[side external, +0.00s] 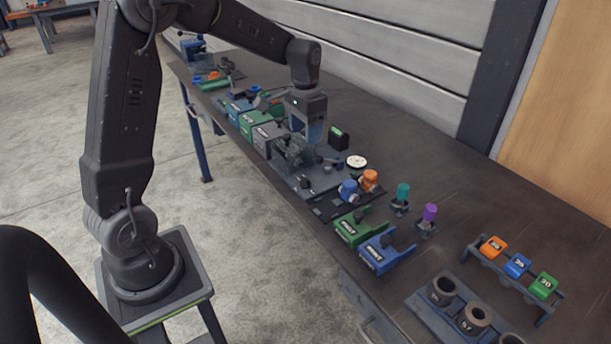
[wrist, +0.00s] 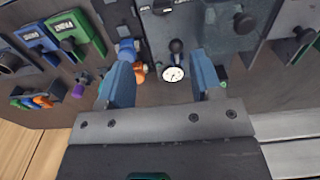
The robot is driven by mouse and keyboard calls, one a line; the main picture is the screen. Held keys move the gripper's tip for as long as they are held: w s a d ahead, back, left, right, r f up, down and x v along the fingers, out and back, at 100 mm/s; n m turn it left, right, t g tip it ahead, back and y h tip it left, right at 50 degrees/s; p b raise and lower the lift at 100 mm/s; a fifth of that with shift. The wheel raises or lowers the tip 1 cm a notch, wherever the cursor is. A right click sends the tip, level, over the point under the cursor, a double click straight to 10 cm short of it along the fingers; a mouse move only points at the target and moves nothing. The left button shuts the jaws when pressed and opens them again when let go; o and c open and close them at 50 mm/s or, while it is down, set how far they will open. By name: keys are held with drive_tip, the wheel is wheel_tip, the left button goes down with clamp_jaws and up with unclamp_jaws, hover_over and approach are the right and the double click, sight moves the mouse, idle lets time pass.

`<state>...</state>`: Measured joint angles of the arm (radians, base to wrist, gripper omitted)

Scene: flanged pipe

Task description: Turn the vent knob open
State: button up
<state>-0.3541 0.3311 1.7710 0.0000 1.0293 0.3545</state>
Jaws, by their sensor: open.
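My gripper (side external: 308,128) is open above the metal pipe rig on the bench. In the wrist view, its two blue fingers (wrist: 163,62) stand wide apart with nothing held between them. A black round-topped knob (wrist: 176,46) shows between the fingertips, just beyond a white dial gauge (wrist: 173,74). A second black knob (wrist: 243,22) stands on a grey plate to the right. I cannot read a label that tells which one is the vent knob. The gauge also shows in the side view (side external: 357,161). The pipe rig (side external: 293,152) is partly hidden by my gripper there.
A blue fitting (side external: 348,191) and an orange fitting (side external: 369,180) stand close to the rig. Green (side external: 352,229) and blue (side external: 384,254) blocks sit along the front edge. A rack with numbered pieces (side external: 517,265) is at right. The bench's back right is clear.

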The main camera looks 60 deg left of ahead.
sight(305, 177)
drive_tip(key=f, duration=1.4)
drive_tip(key=shift+w+a+f, duration=0.15)
drive_tip(key=shift+a+f, duration=0.05)
drive_tip(key=c, duration=0.9)
